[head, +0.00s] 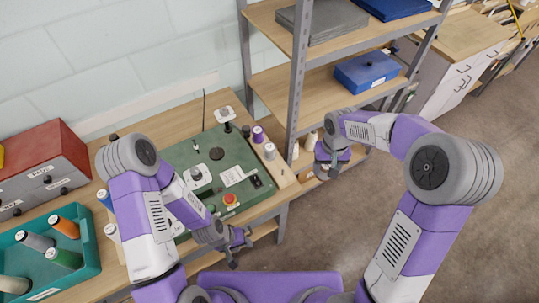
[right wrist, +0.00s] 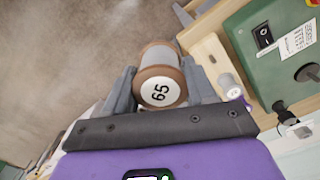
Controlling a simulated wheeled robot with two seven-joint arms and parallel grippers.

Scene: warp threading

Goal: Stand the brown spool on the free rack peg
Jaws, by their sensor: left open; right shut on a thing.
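My right gripper (right wrist: 160,88) is shut on the brown spool (right wrist: 158,58), seen end-on in the right wrist view with a white numbered label. In the head view my right gripper (head: 326,172) is off the right side of the bench, and the spool there is small and hard to make out. The rack also shows in the right wrist view (right wrist: 207,50), right of the held spool. My left gripper (head: 237,245) is open and empty by the bench's front edge.
A green machine panel (head: 215,152) with a red button (head: 230,199) lies left of the rack. A teal tray (head: 88,245) of spools and a red-topped cabinet (head: 42,165) stand at left. A shelf unit's grey post (head: 298,70) rises behind my right gripper.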

